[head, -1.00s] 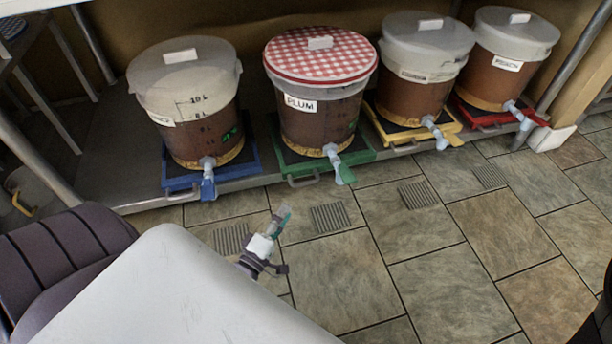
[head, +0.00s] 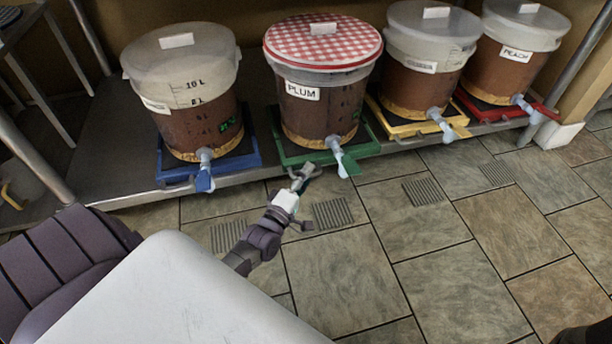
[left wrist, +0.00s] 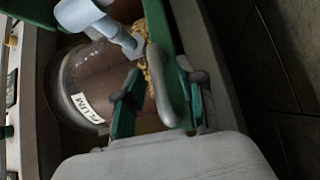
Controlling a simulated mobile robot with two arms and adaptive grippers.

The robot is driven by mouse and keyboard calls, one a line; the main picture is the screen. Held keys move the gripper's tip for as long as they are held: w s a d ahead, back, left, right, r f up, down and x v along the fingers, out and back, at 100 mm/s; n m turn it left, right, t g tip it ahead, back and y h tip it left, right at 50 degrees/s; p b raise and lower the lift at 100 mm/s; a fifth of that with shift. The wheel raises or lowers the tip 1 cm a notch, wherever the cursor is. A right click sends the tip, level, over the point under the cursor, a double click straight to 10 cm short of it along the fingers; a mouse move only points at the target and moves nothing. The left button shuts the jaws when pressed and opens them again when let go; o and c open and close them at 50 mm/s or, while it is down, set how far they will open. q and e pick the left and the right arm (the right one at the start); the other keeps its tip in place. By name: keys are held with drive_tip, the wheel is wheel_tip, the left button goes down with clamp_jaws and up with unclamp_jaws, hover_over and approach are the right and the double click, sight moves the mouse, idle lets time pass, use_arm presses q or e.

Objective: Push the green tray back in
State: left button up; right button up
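The green tray (head: 366,148) sits on the low shelf under the plum bucket (head: 322,100), which has a red checked lid. In the left wrist view the tray's green edge (left wrist: 163,28) and curved handle (left wrist: 168,88) are close. The left gripper (left wrist: 160,100) has its two green-padded fingers spread apart with the handle between them. Contact with the handle is unclear.
A blue tray (head: 240,162) stands left of the green one, and yellow (head: 395,130) and red (head: 480,110) trays stand right, each under a bucket. Taps jut out in front; the plum bucket's tap (head: 337,152) is beside my gripper. The tiled floor (head: 400,240) is clear.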

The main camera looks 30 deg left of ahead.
sight(299, 167)
use_arm(q)
clamp_jaws()
drive_tip(key=w+a+b, duration=0.1)
drive_tip(key=w+a, duration=0.2)
drive_tip(key=shift+a, duration=0.35)
drive_tip(key=shift+o, duration=0.4)
unclamp_jaws()
